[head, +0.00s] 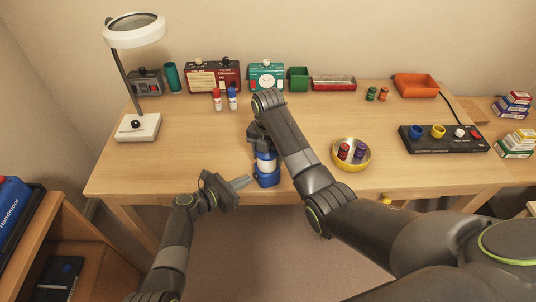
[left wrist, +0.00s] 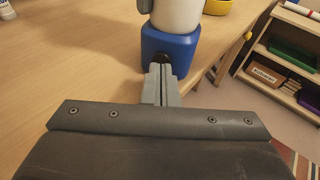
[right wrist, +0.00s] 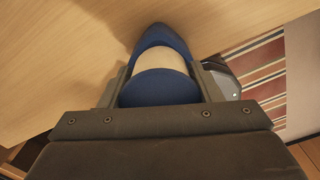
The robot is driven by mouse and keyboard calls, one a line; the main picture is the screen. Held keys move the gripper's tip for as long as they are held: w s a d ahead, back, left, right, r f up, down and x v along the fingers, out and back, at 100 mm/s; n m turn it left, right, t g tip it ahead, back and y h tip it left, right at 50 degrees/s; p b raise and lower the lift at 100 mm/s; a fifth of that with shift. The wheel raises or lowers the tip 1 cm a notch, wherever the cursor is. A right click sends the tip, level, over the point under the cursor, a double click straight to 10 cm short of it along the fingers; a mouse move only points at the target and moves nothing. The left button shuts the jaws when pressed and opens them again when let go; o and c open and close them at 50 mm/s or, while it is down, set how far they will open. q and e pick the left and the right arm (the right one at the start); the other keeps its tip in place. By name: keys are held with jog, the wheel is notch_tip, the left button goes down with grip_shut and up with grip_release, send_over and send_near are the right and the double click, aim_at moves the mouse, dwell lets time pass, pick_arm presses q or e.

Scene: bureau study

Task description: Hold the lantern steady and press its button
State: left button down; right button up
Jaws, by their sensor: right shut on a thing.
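The lantern, with a blue base and a pale body (head: 266,166), stands upright near the front edge of the desk. My right gripper (head: 262,148) comes from above and is shut on the lantern; in the right wrist view its fingers lie on both sides of the blue top (right wrist: 158,90). My left gripper (head: 246,182) is low at the left of the lantern, its fingers together and empty. In the left wrist view its tips (left wrist: 160,72) are at the dark button (left wrist: 162,58) on the blue base (left wrist: 182,48); I cannot tell whether they touch it.
A yellow bowl (head: 367,163) with small items stands right of the lantern. A black panel with coloured knobs (head: 440,146) is farther right. A magnifier lamp (head: 138,127) stands at the left. Boxes and bins line the back. The desk left of the lantern is clear.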

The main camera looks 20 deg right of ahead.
pick_arm(q)
jog(key=shift+w+d, duration=0.2)
jog(key=shift+d, duration=0.55)
dwell(0.5)
jog(key=shift+a, duration=0.1)
jog(key=shift+s+a, duration=0.15)
jog(key=shift+a, duration=1.35)
jog(key=shift+s+a, duration=0.15)
jog(key=shift+a, duration=1.3)
pick_arm(e)
jog(key=o, duration=1.2)
jog(key=shift+o, duration=0.2)
